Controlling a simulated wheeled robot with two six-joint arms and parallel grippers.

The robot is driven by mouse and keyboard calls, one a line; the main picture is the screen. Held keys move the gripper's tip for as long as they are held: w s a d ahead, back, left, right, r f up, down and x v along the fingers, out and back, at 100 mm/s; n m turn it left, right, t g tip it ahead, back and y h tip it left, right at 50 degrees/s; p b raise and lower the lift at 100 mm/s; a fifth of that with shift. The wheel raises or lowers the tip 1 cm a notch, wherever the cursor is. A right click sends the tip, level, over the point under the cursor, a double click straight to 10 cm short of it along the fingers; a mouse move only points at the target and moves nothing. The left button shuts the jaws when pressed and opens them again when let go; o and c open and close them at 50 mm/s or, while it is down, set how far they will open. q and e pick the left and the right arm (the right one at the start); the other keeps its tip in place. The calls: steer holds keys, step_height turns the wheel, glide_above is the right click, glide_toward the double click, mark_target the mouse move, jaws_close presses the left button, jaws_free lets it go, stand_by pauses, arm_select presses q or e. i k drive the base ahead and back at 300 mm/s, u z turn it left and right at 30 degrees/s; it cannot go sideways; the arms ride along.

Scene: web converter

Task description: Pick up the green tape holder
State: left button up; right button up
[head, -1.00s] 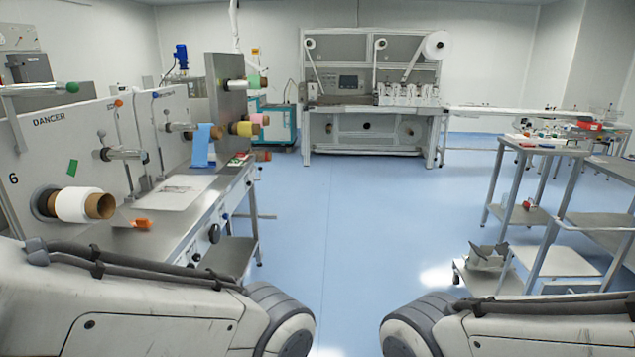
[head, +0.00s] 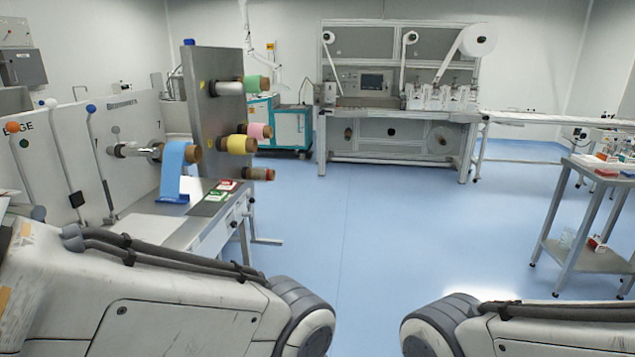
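A green tape roll (head: 255,82) sits at the upper end of the upright grey panel on the left machine. Pink (head: 258,131) and yellow (head: 240,144) rolls stick out below it. Small flat green-and-white (head: 216,196) and red-and-white (head: 227,185) items lie on the steel tabletop below the panel. I cannot tell whether any of these green things is the tape holder. Parts of both my arms show at the lower left and lower right, but neither gripper is in view.
A blue strip (head: 172,172) hangs from a roll over the left machine's tabletop (head: 185,212). A large white converter machine (head: 400,100) stands at the back. A grey trolley (head: 600,180) with small items stands at the right. The blue floor (head: 370,230) between them is clear.

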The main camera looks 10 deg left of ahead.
mark_target(216, 196)
steer(key=i, duration=3.75)
steer(key=u, duration=3.5)
